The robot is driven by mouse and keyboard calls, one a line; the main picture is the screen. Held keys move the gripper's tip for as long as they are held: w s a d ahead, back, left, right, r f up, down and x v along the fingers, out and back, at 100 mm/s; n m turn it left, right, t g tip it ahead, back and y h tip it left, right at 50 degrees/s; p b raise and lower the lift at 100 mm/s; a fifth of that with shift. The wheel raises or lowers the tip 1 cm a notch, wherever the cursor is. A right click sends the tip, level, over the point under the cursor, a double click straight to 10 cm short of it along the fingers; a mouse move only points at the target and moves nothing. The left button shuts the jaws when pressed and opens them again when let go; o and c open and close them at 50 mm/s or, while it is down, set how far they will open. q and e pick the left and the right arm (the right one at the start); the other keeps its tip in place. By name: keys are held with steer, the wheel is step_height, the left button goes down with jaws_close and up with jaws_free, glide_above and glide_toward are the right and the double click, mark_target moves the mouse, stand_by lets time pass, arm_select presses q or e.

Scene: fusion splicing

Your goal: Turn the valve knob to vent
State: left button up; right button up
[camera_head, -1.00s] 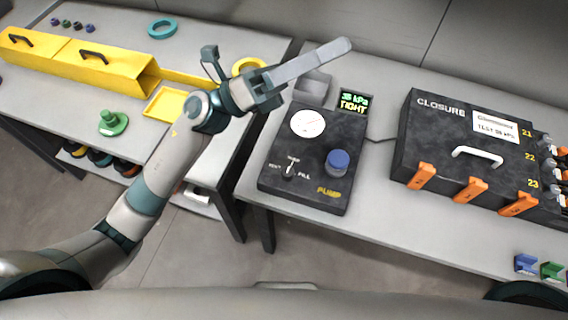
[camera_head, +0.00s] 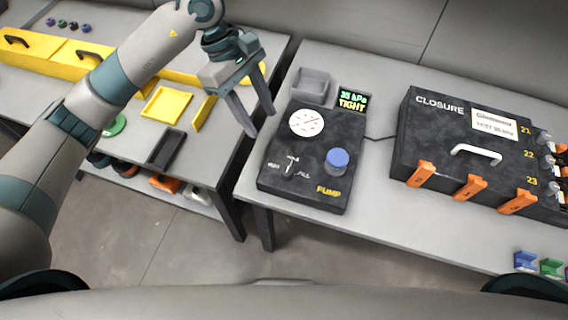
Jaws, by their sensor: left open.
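The black pump box (camera_head: 322,190) stands on the right-hand table. The small valve knob (camera_head: 291,164) is on its front left, with small VENT and FILL lettering beside it; its exact setting is too small to tell. A blue round knob (camera_head: 337,160) sits to its right, and a white dial gauge (camera_head: 306,123) is behind it. The display (camera_head: 352,101) reads 35 hPa TIGHT. My left gripper (camera_head: 261,124) is open and empty, fingers pointing down, above and left of the pump box and apart from the valve knob. My right gripper is not in view.
The black CLOSURE case (camera_head: 440,136) with orange clips stands right of the pump. The left table holds yellow boxes (camera_head: 40,58), a yellow tray (camera_head: 166,104) and a dark tray (camera_head: 166,148). A gap separates the tables.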

arm_select(q)
steer(key=shift+f, duration=0.15)
steer(key=p, duration=0.6)
glide_toward(286, 170)
steer(key=x, duration=0.7)
steer(key=shift+d, duration=0.1)
steer(key=shift+s+d+f, duration=0.15)
steer(key=shift+f, duration=0.5)
steer(key=c, duration=1)
steer(key=shift+c, duration=0.2)
